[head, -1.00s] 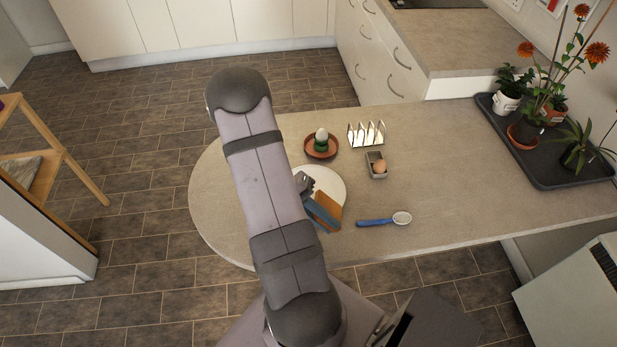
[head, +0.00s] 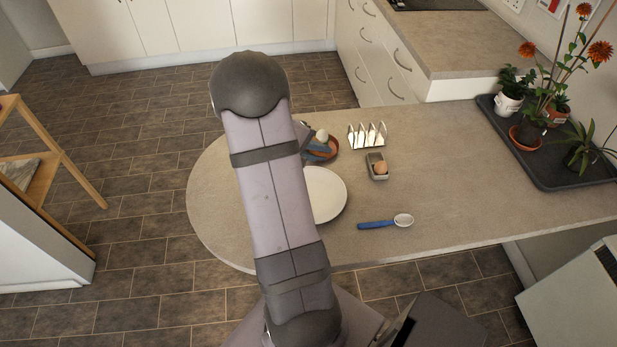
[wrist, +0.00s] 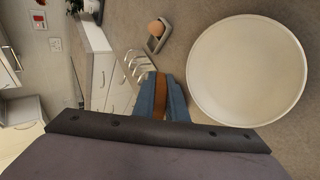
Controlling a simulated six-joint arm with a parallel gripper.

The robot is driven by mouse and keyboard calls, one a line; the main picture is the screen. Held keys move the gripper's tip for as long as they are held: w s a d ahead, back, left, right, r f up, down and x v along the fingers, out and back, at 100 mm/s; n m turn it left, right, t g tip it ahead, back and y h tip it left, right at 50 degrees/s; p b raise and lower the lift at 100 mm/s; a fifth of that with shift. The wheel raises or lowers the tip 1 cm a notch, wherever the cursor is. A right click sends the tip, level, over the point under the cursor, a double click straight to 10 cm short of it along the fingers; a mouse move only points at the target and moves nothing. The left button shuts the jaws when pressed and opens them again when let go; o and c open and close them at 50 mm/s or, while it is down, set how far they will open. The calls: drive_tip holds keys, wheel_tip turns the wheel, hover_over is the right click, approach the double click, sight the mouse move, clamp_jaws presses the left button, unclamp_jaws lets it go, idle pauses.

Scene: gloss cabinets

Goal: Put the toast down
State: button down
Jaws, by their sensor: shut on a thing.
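My gripper (wrist: 161,100) is shut on the brown toast (wrist: 160,92), which shows edge-on between the blue fingers in the wrist view. In the wrist view the plate (wrist: 246,70) is empty, to the right of the fingers. The metal toast rack (head: 367,135) stands empty.
A blue-handled spoon (head: 386,223) lies right of the plate. A dark plant tray (head: 546,165) is at the far right. The counter between spoon and tray is clear.

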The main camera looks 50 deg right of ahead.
wheel_tip(320, 180, down, 8)
drive_tip(key=b, duration=0.4)
drive_tip(key=shift+f+b, duration=0.15)
drive_tip(key=shift+b, duration=0.2)
drive_tip(key=shift+f+b, duration=0.8)
drive_tip(key=shift+b, duration=0.2)
drive_tip(key=c, duration=1.9)
unclamp_jaws()
drive_tip(key=shift+c, duration=0.2)
drive_tip(key=shift+r, duration=0.1)
drive_tip(key=p+v, duration=0.2)
drive_tip(key=v, duration=0.6)
drive_tip(key=shift+p, duration=0.35)
